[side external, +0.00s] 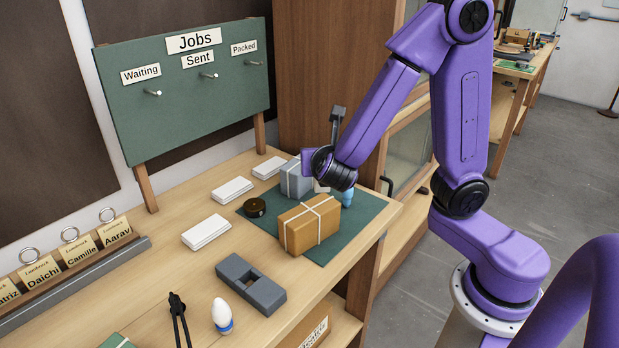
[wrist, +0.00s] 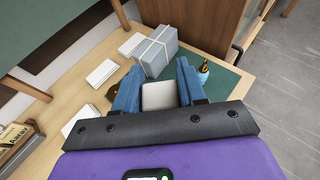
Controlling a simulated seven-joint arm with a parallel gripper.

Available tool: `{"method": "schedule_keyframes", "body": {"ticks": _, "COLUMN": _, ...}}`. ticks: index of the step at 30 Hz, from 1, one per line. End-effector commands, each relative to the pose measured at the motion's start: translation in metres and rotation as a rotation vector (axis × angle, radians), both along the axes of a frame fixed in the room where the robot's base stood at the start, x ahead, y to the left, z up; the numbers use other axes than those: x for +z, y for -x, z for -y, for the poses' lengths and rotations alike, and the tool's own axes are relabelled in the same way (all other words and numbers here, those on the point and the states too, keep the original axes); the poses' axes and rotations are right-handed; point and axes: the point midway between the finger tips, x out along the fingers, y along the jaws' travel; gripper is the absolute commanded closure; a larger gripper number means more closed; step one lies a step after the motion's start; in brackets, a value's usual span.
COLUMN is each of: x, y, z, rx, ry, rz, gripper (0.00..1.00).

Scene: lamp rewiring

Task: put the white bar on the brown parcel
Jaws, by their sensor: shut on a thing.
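The white bar (wrist: 158,97) sits between the blue fingers of my gripper (wrist: 157,86), which is shut on it. In the side external view only a small pale piece of the bar (side external: 321,187) shows beside my wrist, and the fingers are mostly hidden. The brown parcel (side external: 309,225), tied with white string, lies on the green mat (side external: 353,231), in front of my gripper in that view. Its top looks bare. My gripper is above the far part of the mat, near the grey parcel. I cannot make out the brown parcel in the wrist view.
The grey parcel (side external: 297,178) and a blue bottle (side external: 347,197) stand close to my gripper. A dark round tin (side external: 255,207) is left of the brown parcel. Several white blocks (side external: 206,232) lie farther left. A grey slotted block (side external: 251,287) lies in front.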

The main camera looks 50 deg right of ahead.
Motion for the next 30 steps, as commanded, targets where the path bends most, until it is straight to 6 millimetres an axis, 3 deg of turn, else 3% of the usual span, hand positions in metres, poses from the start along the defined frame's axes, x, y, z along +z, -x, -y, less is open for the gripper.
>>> {"method": "schedule_keyframes", "body": {"ticks": 6, "x": -0.024, "y": -0.019, "z": 0.001, "rx": -0.003, "ry": 0.002, "rz": -0.002, "gripper": 0.94}}
{"method": "schedule_keyframes", "body": {"ticks": 17, "x": -0.041, "y": -0.034, "z": 0.001, "rx": -0.001, "ry": 0.002, "rz": 0.000, "gripper": 0.94}}
{"method": "schedule_keyframes", "body": {"ticks": 24, "x": -0.066, "y": -0.033, "z": 0.000, "rx": 0.001, "ry": 0.001, "rz": -0.001, "gripper": 0.94}}
{"method": "schedule_keyframes", "body": {"ticks": 30, "x": -0.070, "y": -0.033, "z": 0.000, "rx": 0.000, "ry": -0.002, "rz": 0.002, "gripper": 0.94}}
